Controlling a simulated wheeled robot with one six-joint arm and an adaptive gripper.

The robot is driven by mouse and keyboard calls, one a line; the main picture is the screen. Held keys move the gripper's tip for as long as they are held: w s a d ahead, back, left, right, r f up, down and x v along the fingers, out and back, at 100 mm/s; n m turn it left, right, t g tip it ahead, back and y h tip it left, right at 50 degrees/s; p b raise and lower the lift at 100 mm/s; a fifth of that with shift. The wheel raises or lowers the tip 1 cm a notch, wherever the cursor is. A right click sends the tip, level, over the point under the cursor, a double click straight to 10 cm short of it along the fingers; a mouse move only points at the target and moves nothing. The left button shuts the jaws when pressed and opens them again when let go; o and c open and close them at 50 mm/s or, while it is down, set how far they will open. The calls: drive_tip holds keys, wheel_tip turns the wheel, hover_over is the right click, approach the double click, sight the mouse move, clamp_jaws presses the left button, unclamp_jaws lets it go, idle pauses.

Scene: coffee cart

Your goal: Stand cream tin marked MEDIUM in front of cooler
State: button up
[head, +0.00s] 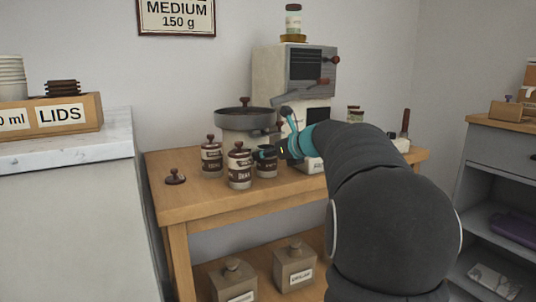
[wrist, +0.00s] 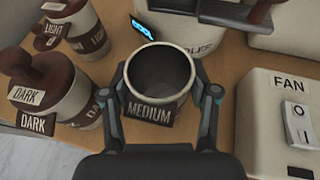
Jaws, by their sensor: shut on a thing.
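The cream tin marked MEDIUM (wrist: 160,85) is upright and lidless between my fingers in the wrist view; its inside looks empty. My gripper (wrist: 166,98) is shut on it, one finger on each side. In the head view the tin (head: 266,168) is partly hidden by my gripper (head: 264,153), right of the tin marked DARK. The cooler (head: 246,122), with a dark round pan, stands behind the tins; its lettered front (wrist: 195,35) is just beyond the tin in the wrist view. I cannot tell whether the tin's base touches the table.
The lidded DARK tin (wrist: 62,85) and LIGHT tin (wrist: 82,25) stand close on the left. A FAN switch box (wrist: 280,115) is on the right. A loose dark lid (head: 175,177) lies at the left of the wooden table (head: 190,200). A roaster-like machine (head: 295,75) stands behind.

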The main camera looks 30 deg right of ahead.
drive_tip(key=o, duration=1.4)
drive_tip(key=shift+r, duration=0.15)
drive_tip(key=shift+s+r, duration=0.1)
drive_tip(key=shift+s, duration=0.15)
drive_tip(key=p+v, duration=0.1)
drive_tip(key=v, duration=1)
drive_tip(key=shift+s, duration=0.25)
drive_tip(key=shift+r, duration=0.1)
